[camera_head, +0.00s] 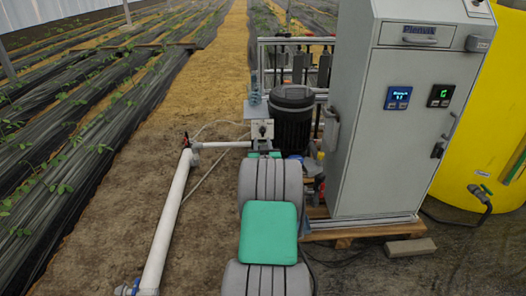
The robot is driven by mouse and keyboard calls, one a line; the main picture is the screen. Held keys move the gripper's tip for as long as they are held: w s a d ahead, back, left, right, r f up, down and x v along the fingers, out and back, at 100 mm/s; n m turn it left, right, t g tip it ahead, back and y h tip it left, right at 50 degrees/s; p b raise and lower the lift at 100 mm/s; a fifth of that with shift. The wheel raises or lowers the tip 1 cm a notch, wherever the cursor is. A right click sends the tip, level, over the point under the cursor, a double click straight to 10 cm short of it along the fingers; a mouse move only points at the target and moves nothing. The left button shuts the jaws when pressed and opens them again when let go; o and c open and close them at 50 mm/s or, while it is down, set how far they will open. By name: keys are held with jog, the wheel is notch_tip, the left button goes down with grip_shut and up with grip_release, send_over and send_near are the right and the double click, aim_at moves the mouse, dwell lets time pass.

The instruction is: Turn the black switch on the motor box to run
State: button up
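The motor box is a small light grey box (269,124) left of the black motor (292,118). A small dark spot on its front looks like the black switch (262,130); its setting is too small to read. My grey arm with its green pad reaches up from the bottom middle and ends just below the box in the picture. Small greenish and dark parts at its far end may belong to my gripper (263,153). The fingers cannot be made out, and I cannot tell whether they touch anything.
A tall grey control cabinet (375,150) with two lit displays stands to the right on a wooden pallet (360,232). A yellow tank (490,130) is behind it. A white pipe (170,220) runs along the left. Bare soil (120,190) lies left of the pipe.

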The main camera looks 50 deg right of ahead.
aim_at(263, 130)
jog(key=x, duration=0.5)
jog(key=b+x, duration=0.1)
jog(key=x, duration=0.2)
jog(key=shift+s+d+r, duration=0.2)
jog(key=shift+s+d, duration=0.05)
jog(key=shift+s, duration=0.1)
jog(key=shift+c, duration=0.4)
grip_shut()
